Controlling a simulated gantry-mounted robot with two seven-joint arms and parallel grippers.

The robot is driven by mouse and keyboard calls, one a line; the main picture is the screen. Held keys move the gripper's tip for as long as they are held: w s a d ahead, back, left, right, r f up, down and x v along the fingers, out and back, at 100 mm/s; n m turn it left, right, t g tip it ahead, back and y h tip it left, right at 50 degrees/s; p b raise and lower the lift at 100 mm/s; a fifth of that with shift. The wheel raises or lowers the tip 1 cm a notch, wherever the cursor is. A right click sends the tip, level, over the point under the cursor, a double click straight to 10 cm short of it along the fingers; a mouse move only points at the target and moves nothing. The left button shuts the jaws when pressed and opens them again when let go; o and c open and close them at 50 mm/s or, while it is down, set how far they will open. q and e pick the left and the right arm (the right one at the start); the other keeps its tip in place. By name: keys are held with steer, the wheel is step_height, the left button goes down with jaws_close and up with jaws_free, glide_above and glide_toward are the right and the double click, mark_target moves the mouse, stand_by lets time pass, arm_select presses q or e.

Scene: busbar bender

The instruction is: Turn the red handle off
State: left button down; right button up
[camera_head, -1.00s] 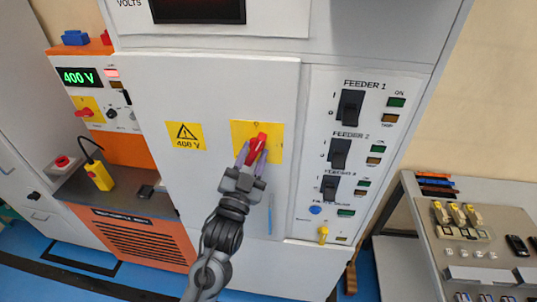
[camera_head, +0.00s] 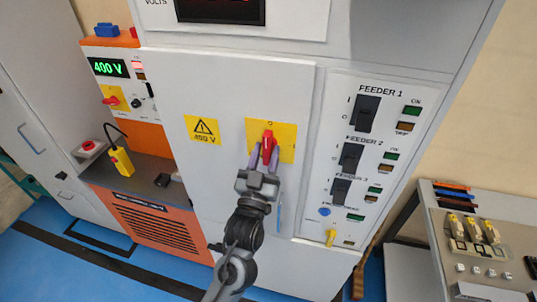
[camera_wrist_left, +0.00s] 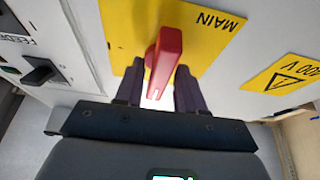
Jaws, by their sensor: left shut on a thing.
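The red handle (camera_head: 267,146) sits on a yellow plate (camera_head: 287,136) on the white cabinet door. It points roughly straight down. In the left wrist view the red handle (camera_wrist_left: 165,62) stands out from the yellow plate (camera_wrist_left: 203,32), which is marked MAIN. My left gripper (camera_head: 264,158) comes up from below and is shut on the handle's lower end. In the left wrist view its two dark fingers (camera_wrist_left: 159,88) stand on either side of the handle. The exact contact is partly hidden by the handle. My right gripper is not in view.
Feeder switches (camera_head: 350,157) and lamps fill the panel right of the door. A 400 V warning label (camera_head: 201,128) is left of the handle. An orange unit (camera_head: 160,229) with a yellow pendant (camera_head: 122,161) stands left; a bench (camera_head: 452,211) with parts stands right.

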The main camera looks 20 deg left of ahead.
arm_select(q)
steer(key=c, duration=1)
jaws_free()
steer(key=b+v, duration=0.1)
steer(key=v, duration=0.9)
steer(key=shift+s+f+b, duration=0.15)
steer(key=shift+s+b, duration=0.2)
